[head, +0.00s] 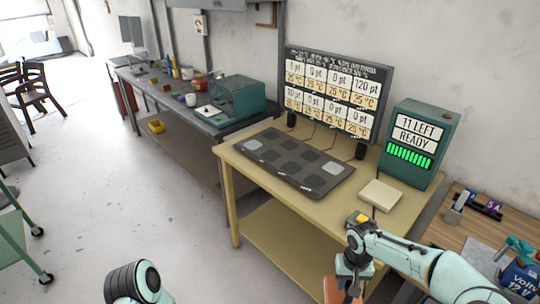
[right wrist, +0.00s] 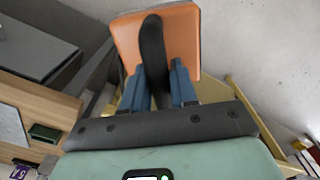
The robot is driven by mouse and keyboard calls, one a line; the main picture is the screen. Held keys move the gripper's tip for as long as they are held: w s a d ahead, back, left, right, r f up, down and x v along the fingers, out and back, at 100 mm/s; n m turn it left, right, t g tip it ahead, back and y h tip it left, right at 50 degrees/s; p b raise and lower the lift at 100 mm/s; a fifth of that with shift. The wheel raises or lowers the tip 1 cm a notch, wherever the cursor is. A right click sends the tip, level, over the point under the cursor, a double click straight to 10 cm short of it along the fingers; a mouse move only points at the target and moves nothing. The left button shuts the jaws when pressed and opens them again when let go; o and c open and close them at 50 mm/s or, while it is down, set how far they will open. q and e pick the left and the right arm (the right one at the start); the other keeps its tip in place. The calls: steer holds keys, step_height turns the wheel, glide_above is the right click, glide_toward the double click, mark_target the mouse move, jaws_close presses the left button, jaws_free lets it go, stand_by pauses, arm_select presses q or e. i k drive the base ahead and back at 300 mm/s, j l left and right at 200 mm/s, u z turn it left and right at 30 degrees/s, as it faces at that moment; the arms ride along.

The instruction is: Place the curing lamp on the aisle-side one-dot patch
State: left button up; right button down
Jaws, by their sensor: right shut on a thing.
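My right gripper (head: 350,270) is low at the front right in the head view, beside the front edge of the yellow table. It is shut on an orange block with a black curved handle, apparently the curing lamp (head: 334,291). In the right wrist view the fingers (right wrist: 158,68) grip the black handle, and the lamp's orange body (right wrist: 186,35) lies beyond them. A dark board (head: 310,178) with several square patches, two of them lighter, lies on the table. Dots on the patches are too small to make out. My left gripper is out of view.
The yellow table (head: 243,177) also holds a cream pad (head: 380,195), a teal box (head: 418,145) reading "11 LEFT READY" and a monitor (head: 335,92) behind the board. A wooden bench with a battery (head: 521,277) is at right. Open floor lies at left.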

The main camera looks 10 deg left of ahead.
mark_target(253, 144)
steer(key=i+j+u, duration=0.3)
steer(key=i+j, duration=1.55)
steer(key=j, duration=0.15)
